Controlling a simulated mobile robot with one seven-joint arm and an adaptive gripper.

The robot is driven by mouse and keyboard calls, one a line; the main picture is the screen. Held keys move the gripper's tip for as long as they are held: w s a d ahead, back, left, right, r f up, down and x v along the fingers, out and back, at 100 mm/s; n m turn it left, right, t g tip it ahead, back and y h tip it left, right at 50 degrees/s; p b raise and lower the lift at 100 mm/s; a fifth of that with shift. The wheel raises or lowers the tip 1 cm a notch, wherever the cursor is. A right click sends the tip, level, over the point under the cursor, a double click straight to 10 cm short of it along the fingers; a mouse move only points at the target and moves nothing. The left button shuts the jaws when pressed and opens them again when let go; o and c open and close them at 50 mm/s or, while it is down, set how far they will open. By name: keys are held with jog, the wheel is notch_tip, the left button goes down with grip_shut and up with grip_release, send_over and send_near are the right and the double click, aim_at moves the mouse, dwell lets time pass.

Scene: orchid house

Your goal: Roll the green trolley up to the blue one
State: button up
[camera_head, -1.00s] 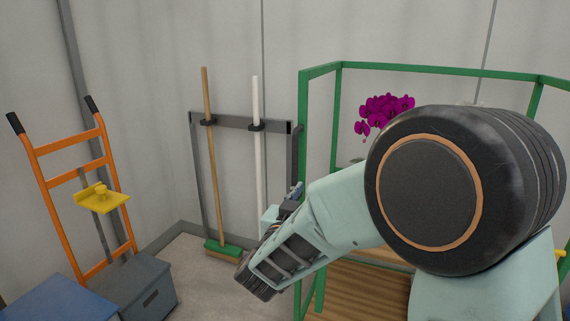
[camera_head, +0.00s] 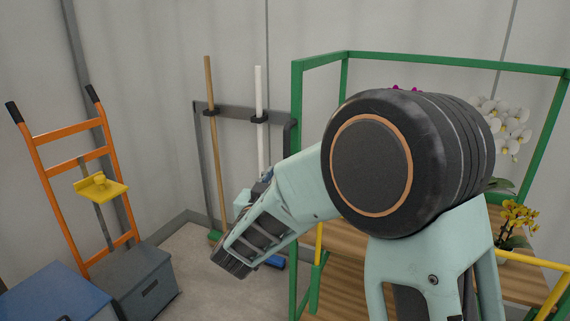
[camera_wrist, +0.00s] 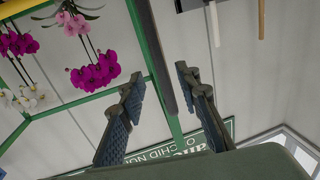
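The green trolley (camera_head: 450,64) stands at the right of the head view, a green frame with wooden shelves carrying potted orchids. Its green frame also crosses the wrist view (camera_wrist: 149,50). My gripper (camera_wrist: 156,74) is open in the wrist view, its two fingers spread apart. A green post and a dark bar pass through the gap between them in the picture; I cannot tell whether the post is really between the fingers. In the head view my arm covers part of the trolley, and the fingertips cannot be made out. No blue trolley shows in either view.
An orange hand truck (camera_head: 70,130) leans at the left behind a grey box (camera_head: 150,280) and a blue box (camera_head: 55,295). A tool rack (camera_head: 235,108) with brooms stands by the wall. Some bare floor (camera_head: 195,265) shows between boxes and trolley.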

jog(key=w, duration=0.2)
jog(key=w+d, duration=0.1)
jog(key=w, duration=0.5)
jog(key=shift+d, duration=0.15)
jog(key=shift+c, duration=0.3)
grip_shut()
